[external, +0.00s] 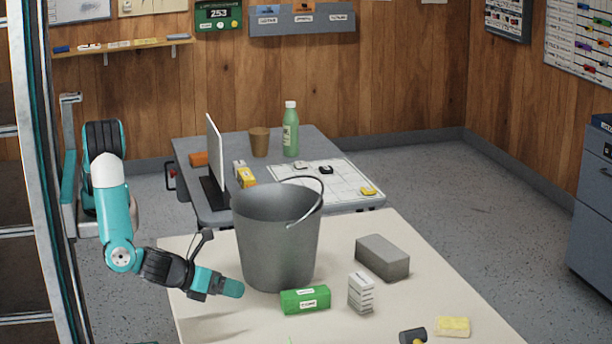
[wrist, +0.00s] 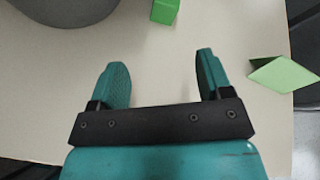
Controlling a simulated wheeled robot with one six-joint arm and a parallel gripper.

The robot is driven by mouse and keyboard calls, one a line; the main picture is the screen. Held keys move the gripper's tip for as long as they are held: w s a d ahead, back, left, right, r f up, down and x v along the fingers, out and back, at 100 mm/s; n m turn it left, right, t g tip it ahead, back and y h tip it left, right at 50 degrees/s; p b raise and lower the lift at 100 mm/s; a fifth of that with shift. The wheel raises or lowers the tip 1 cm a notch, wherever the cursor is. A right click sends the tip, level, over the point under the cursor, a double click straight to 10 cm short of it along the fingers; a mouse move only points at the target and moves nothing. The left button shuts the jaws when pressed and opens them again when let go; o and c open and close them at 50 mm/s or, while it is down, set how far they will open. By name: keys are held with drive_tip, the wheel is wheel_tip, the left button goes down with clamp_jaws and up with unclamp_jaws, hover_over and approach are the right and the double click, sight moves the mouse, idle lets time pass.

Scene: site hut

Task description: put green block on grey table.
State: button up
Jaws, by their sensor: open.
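The green block (external: 305,300) lies on the cream table in front of the grey bucket, with pale labels on its top and side. In the wrist view, part of a green block (wrist: 165,10) shows at the top edge, ahead of my fingers. My gripper (external: 232,288) is open and empty, left of the block and apart from it. The wrist view shows its two teal fingers (wrist: 163,72) spread, with bare table between them. The grey table (external: 325,145) stands behind the cream table, partly hidden by the bucket and monitor.
The grey bucket (external: 275,240) stands close by. A white stack (external: 361,293), grey brick (external: 383,257), yellow sponge (external: 453,326) and dark-headed tool (external: 412,336) are on the cream table (external: 450,280). Another green piece (wrist: 285,75) shows at right. The grey table holds a bottle (external: 290,135), cup (external: 259,142) and board (external: 335,182).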

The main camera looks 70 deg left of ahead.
sight(282, 298)
drive_tip(key=m, duration=0.2)
drive_tip(key=s+m, duration=0.1)
drive_tip(key=m, duration=0.1)
drive_tip(key=shift+s+t+h, duration=0.15)
drive_tip(key=shift+t+h, duration=0.15)
drive_tip(key=shift+t, duration=0.1)
drive_tip(key=shift+m, duration=0.6)
drive_tip(key=shift+w+f, duration=0.2)
drive_tip(key=shift+w, duration=0.05)
drive_tip(key=x, duration=1.1)
drive_tip(key=shift+d+r, duration=0.1)
drive_tip(key=x, duration=0.5)
drive_tip(key=shift+w+r, duration=0.2)
drive_tip(key=shift+w, duration=0.25)
drive_tip(key=c, duration=1.2)
drive_tip(key=shift+o, duration=0.2)
